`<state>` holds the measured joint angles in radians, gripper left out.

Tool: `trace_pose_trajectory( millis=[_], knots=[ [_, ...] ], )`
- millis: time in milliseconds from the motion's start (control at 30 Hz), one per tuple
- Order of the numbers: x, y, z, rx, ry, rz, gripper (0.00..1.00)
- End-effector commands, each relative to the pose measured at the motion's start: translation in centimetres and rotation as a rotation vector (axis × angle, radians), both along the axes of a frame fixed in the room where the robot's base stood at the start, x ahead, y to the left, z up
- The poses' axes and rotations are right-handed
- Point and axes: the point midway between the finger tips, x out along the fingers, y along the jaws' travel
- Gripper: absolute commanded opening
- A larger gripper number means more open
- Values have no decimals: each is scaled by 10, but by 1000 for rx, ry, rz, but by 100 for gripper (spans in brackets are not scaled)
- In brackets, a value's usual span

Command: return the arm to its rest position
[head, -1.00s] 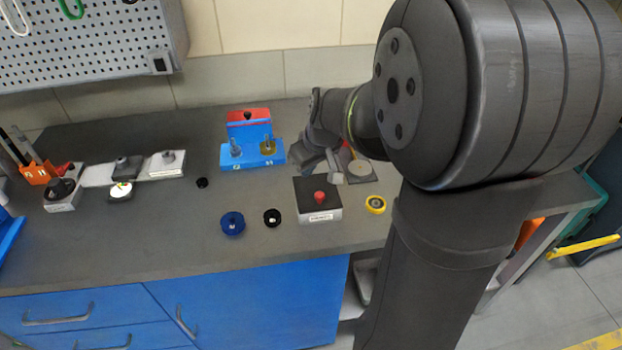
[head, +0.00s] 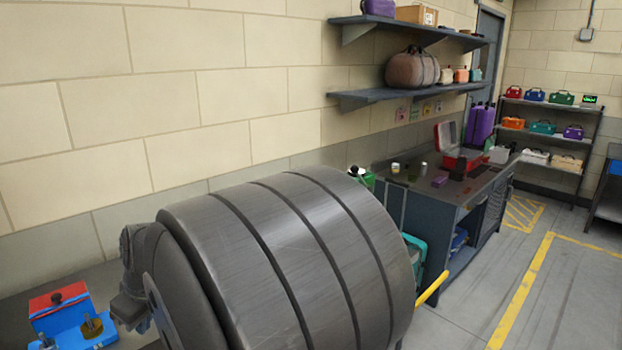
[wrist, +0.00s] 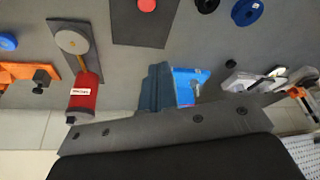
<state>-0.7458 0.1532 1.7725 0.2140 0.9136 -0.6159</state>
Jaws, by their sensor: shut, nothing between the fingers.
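My gripper (wrist: 156,88) is shut and empty in the wrist view, its dark fingers held over the grey bench. It partly hides a blue fixture (wrist: 190,80) behind it. In the head view my arm's large dark joint fills the lower middle, and my gripper (head: 130,308) shows small at the lower left. There it is just right of the same blue and red fixture (head: 62,310), and I cannot tell the exact gap.
In the wrist view a red cylinder (wrist: 82,98), a dark box with a red button (wrist: 147,5) and a blue ring (wrist: 247,12) lie around. In the head view a second workbench (head: 440,205) stands right of my arm, under wall shelves (head: 400,95). Floor beyond is clear.

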Motion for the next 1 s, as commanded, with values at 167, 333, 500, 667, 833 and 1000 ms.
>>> trace_pose_trajectory(
  millis=[167,333,500,667,833,1000],
  knots=[
    [2,9,-28,-4,4,1,0],
    [6,20,-59,-3,4,1,0],
    [7,22,-87,-4,4,-1,0],
    [0,-1,-92,-1,3,-2,0],
    [1,-4,-95,-3,3,1,0],
    [5,-1,-94,-2,3,1,0]
  ],
)
